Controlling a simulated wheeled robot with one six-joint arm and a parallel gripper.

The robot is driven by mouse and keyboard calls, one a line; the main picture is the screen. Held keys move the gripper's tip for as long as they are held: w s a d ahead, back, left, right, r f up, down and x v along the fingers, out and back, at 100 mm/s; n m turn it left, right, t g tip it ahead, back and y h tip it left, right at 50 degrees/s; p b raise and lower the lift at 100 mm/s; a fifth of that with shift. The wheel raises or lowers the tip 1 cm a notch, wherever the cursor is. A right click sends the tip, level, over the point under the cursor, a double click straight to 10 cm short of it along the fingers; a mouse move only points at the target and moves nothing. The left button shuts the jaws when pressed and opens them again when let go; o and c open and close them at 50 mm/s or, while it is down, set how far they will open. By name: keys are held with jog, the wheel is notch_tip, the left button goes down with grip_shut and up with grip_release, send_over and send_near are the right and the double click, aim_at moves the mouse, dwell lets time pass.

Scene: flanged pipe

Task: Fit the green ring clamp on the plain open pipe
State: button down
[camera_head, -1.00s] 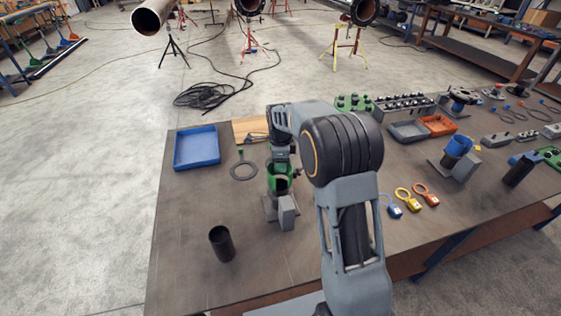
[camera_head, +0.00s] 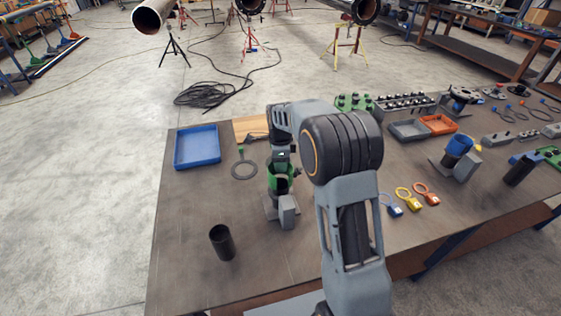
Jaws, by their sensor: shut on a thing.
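The green ring clamp (camera_head: 281,184) is at a grey stand with a block (camera_head: 287,211) on the near middle of the bench. My gripper (camera_head: 281,168) points down from above and is shut on the clamp. The fingertips are small and partly hidden by the clamp and the wrist. I cannot tell whether the clamp still touches its stand. A plain open pipe (camera_head: 150,17) with a wide bare mouth is at the far top left, beyond the bench and apart from the clamp.
A short dark tube (camera_head: 222,243) stands upright left of the stand. A blue tray (camera_head: 197,147) and a flat grey ring with a green tab (camera_head: 243,168) lie behind. A blue clamp (camera_head: 459,146) is on a similar stand at right. Black cable (camera_head: 206,95) lies on the floor.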

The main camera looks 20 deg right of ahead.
jog(key=shift+f+b, duration=0.9)
jog(key=shift+f, duration=0.55)
jog(key=shift+f, duration=0.15)
jog(key=c, duration=0.6)
grip_release()
jog(key=shift+o, duration=0.2)
